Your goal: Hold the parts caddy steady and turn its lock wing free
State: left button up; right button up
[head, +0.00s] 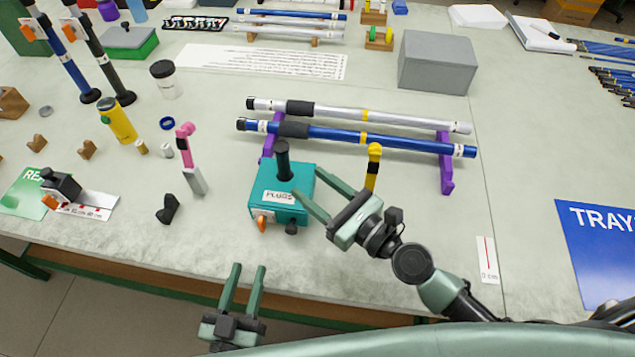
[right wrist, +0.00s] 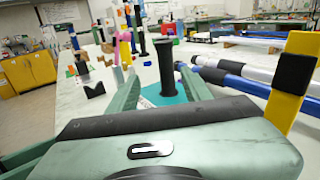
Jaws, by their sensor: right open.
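The parts caddy is a teal box (head: 270,185) marked PLUGS, standing upright near the table's front edge. A black post (head: 283,160) rises from its top. An orange wing (head: 262,223), which looks like the lock wing, and a black knob (head: 291,228) show low on its front. My right gripper (head: 307,180) is open and empty at the caddy's right side. In the right wrist view the black post (right wrist: 166,75) appears between its fingers, ahead of them.
A blue rod (head: 400,143) and a silver rod (head: 400,120) lie on purple stands (head: 446,175) behind the caddy. A yellow-and-black upright piece (head: 372,170) stands beside my right gripper. A pink-topped tool (head: 190,160) and black clip (head: 168,209) stand left.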

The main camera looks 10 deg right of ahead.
aim_at(287, 160)
jog(key=shift+m, duration=0.4)
jog(key=x, duration=0.7)
jog(key=shift+w+d+r, duration=0.1)
jog(key=shift+w+d, duration=0.05)
jog(key=shift+w, duration=0.5)
